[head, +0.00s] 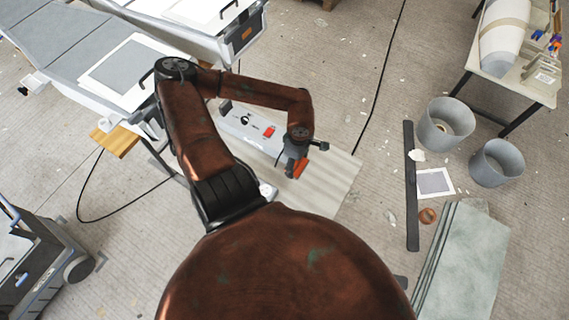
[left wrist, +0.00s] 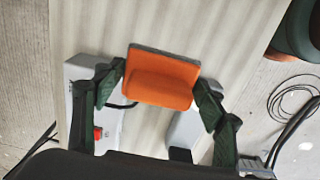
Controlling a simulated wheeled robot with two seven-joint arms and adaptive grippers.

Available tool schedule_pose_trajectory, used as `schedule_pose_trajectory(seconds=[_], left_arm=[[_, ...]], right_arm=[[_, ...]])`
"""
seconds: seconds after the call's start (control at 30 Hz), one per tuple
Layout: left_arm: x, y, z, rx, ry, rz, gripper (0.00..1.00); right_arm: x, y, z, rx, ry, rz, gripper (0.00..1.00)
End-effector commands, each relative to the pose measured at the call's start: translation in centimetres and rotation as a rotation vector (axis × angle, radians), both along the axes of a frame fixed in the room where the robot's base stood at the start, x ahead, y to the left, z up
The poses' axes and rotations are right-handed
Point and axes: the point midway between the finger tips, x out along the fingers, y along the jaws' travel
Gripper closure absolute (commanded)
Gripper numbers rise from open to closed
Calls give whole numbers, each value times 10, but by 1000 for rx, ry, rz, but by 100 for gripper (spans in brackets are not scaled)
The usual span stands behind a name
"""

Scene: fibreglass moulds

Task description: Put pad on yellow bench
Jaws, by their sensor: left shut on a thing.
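The pad, an orange block with a grey layer along one edge, is between the two dark green fingers of my left gripper in the left wrist view (left wrist: 160,80). My left gripper (head: 296,158) is shut on the pad (head: 296,168), which shows small and orange below it in the head view. The gripper is over a pale striped board, and I cannot tell the height exactly. A yellow wooden bench top (head: 115,141) shows at the left, partly hidden by the white-edged table above it. My right gripper is not in view.
The pale striped board (head: 337,185) lies under the gripper, with a white device (head: 240,128) with a red part on it. A grey mould table (head: 85,45) is at upper left. Two grey buckets (head: 445,122) and a dark strip (head: 411,190) are on the floor at right.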

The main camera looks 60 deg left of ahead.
Motion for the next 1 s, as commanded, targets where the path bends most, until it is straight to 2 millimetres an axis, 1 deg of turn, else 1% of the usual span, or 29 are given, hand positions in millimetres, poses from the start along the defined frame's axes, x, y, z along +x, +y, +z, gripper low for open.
schedule_pose_trajectory(seconds=[0.17,0.27,0.37,0.6,0.8,0.9,1.0], left_arm=[[5,-2,-2,-3,-4,2,58],[16,-8,-7,-7,-5,1,58],[34,-16,-16,-8,-6,1,58],[86,-38,-40,-7,-4,0,58],[111,-48,-76,-4,1,1,58],[120,-52,-87,-3,1,0,58],[124,-52,-93,-1,0,0,58]], right_arm=[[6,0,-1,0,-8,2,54],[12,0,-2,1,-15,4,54],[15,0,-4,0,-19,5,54],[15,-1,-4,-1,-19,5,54],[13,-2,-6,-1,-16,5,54],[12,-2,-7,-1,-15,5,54],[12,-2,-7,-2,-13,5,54]])
